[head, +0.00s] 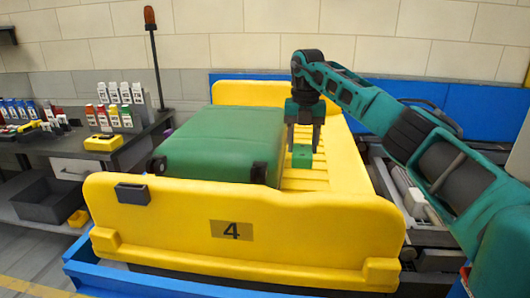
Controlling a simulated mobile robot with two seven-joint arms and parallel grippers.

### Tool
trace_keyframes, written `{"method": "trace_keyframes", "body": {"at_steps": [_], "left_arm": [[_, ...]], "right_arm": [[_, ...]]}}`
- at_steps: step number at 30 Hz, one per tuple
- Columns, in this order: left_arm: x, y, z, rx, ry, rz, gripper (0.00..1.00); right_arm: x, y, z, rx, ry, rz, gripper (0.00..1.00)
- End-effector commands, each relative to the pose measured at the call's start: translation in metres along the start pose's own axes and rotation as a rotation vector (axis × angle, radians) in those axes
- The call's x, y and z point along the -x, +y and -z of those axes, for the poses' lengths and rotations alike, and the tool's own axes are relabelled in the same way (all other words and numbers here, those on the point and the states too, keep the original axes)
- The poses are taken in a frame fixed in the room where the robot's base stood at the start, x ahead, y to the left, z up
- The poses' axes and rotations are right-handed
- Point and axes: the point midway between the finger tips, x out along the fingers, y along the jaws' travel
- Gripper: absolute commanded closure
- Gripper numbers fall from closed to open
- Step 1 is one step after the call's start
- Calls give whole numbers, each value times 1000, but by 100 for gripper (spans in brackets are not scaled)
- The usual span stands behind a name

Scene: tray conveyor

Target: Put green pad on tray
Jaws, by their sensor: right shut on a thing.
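The tray is a large yellow tub (170,222) marked with a 4 on its front wall. A small green block, the green pad (302,157), is at the fingertips of my right gripper (303,145). The right gripper points down and is shut on the pad over the tray's ribbed floor, right of the suitcase. I cannot tell whether the pad touches the floor. My left gripper does not show.
A big green suitcase (218,142) lies in the tray and fills its left part. A bench (130,150) with bottles and small tools stands at the left, with a signal pole (155,60) behind it. Free ribbed floor (325,180) shows on the tray's right.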

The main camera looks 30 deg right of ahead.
Motion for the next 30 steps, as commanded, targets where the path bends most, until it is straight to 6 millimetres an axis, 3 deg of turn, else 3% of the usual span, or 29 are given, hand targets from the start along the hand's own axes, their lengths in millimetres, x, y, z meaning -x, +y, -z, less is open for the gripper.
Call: {"method": "trace_keyframes", "body": {"at_steps": [5, 8, 21, 25, 30], "left_arm": [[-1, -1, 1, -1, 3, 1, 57], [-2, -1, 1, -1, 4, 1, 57], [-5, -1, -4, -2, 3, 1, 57], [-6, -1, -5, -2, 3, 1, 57], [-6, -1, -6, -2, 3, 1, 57]], "right_arm": [[-2, 0, 0, 0, 0, 0, 79], [-15, 0, 0, 0, 3, 2, 79], [-128, 0, 0, -1, 3, 1, 79], [-149, 0, 0, -1, 2, 1, 79], [-160, 0, 0, 0, 0, -1, 79]]}}
